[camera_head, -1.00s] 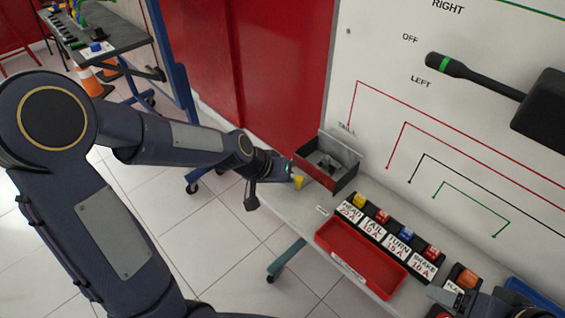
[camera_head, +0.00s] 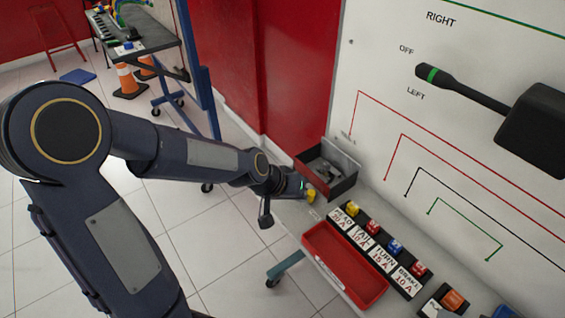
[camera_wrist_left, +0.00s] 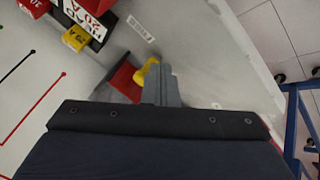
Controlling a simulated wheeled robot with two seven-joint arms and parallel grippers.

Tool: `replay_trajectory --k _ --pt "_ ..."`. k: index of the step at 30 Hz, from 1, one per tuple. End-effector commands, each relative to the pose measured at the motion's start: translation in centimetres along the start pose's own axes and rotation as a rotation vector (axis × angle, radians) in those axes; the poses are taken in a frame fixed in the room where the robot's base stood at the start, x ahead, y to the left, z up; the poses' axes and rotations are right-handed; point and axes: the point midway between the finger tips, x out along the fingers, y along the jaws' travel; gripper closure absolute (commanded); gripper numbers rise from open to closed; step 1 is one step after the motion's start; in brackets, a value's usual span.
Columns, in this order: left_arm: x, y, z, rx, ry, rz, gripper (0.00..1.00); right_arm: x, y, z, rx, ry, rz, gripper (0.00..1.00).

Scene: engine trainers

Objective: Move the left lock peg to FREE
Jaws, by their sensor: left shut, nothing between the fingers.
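A small yellow knob (camera_head: 310,195), which may be the left lock peg, is at the left end of the bench. It also shows in the left wrist view (camera_wrist_left: 148,69). My left gripper (camera_head: 302,187) is shut and empty, with its tips right beside the knob. In the left wrist view its fingers (camera_wrist_left: 163,85) are together and partly cover the knob; I cannot tell whether they touch it. No FREE marking is readable. My right gripper is out of view.
An open red and grey box (camera_head: 328,172) stands just behind the left gripper. A red tray (camera_head: 340,275) and a row of labelled fuses (camera_head: 395,247) lie to the right. A white panel with a lever (camera_head: 465,90) rises behind the bench.

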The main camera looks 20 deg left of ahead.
Motion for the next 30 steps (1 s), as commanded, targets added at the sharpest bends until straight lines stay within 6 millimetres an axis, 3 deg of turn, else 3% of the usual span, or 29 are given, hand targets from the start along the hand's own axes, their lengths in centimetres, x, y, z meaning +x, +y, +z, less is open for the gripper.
replay_trajectory --k 30 --pt "0.6 -0.3 -1.5 0.0 0.001 0.0 1.0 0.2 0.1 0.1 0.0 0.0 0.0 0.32"
